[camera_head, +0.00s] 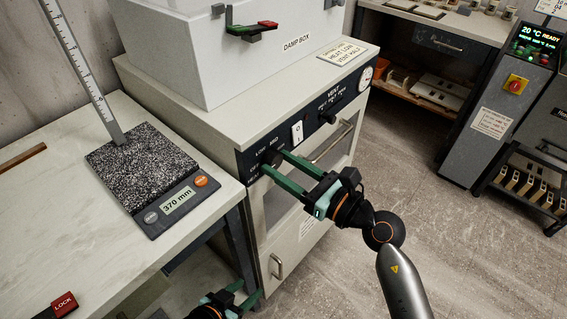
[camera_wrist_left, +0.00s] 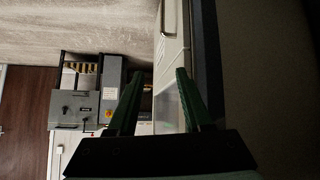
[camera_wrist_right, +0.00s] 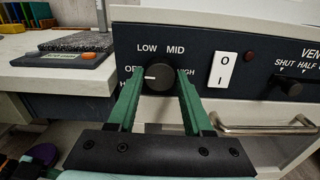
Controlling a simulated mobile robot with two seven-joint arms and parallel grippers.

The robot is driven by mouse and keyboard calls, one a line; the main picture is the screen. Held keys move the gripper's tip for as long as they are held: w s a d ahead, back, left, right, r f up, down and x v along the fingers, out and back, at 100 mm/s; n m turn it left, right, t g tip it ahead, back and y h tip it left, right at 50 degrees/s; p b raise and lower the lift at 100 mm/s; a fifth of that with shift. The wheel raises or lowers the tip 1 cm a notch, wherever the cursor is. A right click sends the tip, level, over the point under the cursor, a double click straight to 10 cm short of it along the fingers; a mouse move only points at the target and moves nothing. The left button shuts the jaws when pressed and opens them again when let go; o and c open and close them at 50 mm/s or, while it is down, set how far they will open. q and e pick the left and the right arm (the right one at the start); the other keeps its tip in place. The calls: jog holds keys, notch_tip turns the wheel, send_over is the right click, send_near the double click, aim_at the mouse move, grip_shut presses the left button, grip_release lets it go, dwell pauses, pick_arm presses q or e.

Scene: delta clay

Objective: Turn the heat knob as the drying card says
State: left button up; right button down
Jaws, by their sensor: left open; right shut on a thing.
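The heat knob (camera_wrist_right: 159,78) is a black dial on the dark panel of the drying cabinet, with OFF, LOW, MID and HIGH printed around it. Its white mark points left, towards OFF. My right gripper (camera_head: 278,164) has its green fingers closed on the knob's two sides; it also shows in the right wrist view (camera_wrist_right: 158,76). The drying card (camera_head: 342,54) on the cabinet top reads heat low, vent half. My left gripper (camera_head: 248,292) is open and empty, low beside the cabinet front; its fingers also show in the left wrist view (camera_wrist_left: 160,74).
The vent knob (camera_wrist_right: 288,87) and a white O/I switch (camera_wrist_right: 222,70) sit right of the heat knob. A door handle (camera_head: 333,142) runs below the panel. The damp box (camera_head: 170,45) stands on the cabinet. A worktable with a gauge (camera_head: 177,200) is at left.

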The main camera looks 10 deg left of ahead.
jog(key=m+p, duration=0.2)
jog(key=p, duration=0.1)
jog(key=shift+r, duration=0.2)
jog(key=shift+m+p, duration=0.6)
jog(key=shift+p, duration=0.05)
jog(key=shift+m+p, duration=0.5)
jog(key=shift+p, duration=0.05)
jog(key=shift+m+p, duration=0.8)
jog(key=shift+m, duration=0.1)
jog(key=shift+m+p, duration=0.7)
jog(key=shift+m, duration=0.2)
jog(key=shift+f+m+p, duration=0.15)
jog(key=shift+m+p, duration=0.6)
jog(key=shift+m, duration=0.25)
jog(key=shift+m+p, duration=0.3)
jog(key=shift+m, duration=0.2)
pick_arm(q)
jog(key=s+a+r, duration=0.1)
jog(key=a+r, duration=0.2)
jog(key=r, duration=0.4)
jog(key=shift+s+n+y, duration=0.25)
jog(key=shift+n+y, duration=0.15)
pick_arm(e)
jog(key=shift+m, duration=0.3)
jog(key=shift+f, duration=0.1)
